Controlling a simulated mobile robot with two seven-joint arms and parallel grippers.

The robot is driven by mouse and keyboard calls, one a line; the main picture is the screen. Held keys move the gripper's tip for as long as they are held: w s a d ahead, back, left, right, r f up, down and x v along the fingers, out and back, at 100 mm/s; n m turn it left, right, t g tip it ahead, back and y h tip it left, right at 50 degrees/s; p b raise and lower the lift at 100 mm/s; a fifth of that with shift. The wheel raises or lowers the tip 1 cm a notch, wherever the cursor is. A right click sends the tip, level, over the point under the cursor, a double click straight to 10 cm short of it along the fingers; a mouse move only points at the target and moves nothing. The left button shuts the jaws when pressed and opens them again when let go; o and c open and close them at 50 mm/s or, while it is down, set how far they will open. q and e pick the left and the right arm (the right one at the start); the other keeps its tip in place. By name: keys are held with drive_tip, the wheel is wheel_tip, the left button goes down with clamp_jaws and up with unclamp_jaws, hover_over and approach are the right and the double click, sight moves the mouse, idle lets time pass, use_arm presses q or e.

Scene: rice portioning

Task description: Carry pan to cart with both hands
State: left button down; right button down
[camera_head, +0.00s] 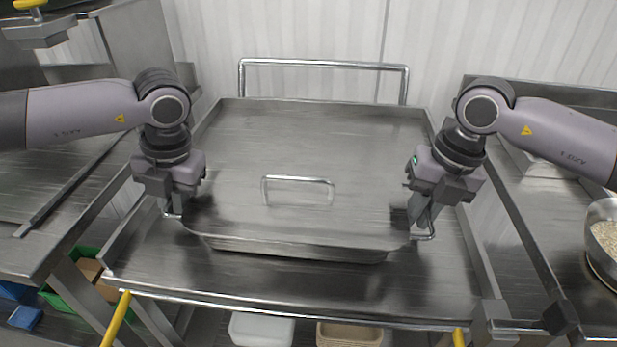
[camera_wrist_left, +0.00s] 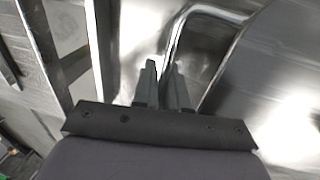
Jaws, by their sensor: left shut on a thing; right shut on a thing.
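The pan is a wide metal vessel with a flat lid (camera_head: 300,222) and a small bar handle (camera_head: 297,181) on top. In the head view it is over the metal cart (camera_head: 300,290), whose front rim and deck show in front of it. I cannot tell whether the pan touches the deck. My left gripper (camera_head: 173,212) is shut on the pan's left side handle, and the wrist view shows its fingers (camera_wrist_left: 163,88) at the bent metal bar. My right gripper (camera_head: 424,230) is shut on the right side handle. Both grippers partly hide the handles.
A tubular rail (camera_head: 325,63) stands at the cart's back. Metal counters flank the cart on the left (camera_head: 40,225) and right (camera_head: 530,215). A bowl of grains (camera_head: 598,262) sits on the right counter. A green crate (camera_head: 85,300) and white container (camera_head: 262,329) are lower down.

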use_arm(q)
drive_tip(key=shift+f+b, duration=0.35)
drive_tip(key=shift+f, duration=0.05)
use_arm(e)
drive_tip(key=shift+f, duration=0.4)
use_arm(q)
drive_tip(key=c, duration=1.6)
unclamp_jaws()
drive_tip(key=shift+f, duration=0.2)
use_arm(e)
drive_tip(key=c, duration=1.6)
unclamp_jaws()
drive_tip(key=shift+f, duration=0.2)
use_arm(q)
drive_tip(key=o, duration=0.4)
drive_tip(key=shift+r, duration=0.1)
use_arm(e)
drive_tip(key=o, duration=0.4)
drive_tip(key=shift+r, duration=0.1)
use_arm(q)
drive_tip(key=shift+o, duration=0.2)
use_arm(e)
drive_tip(key=shift+o, duration=0.2)
use_arm(q)
drive_tip(key=shift+r, duration=0.15)
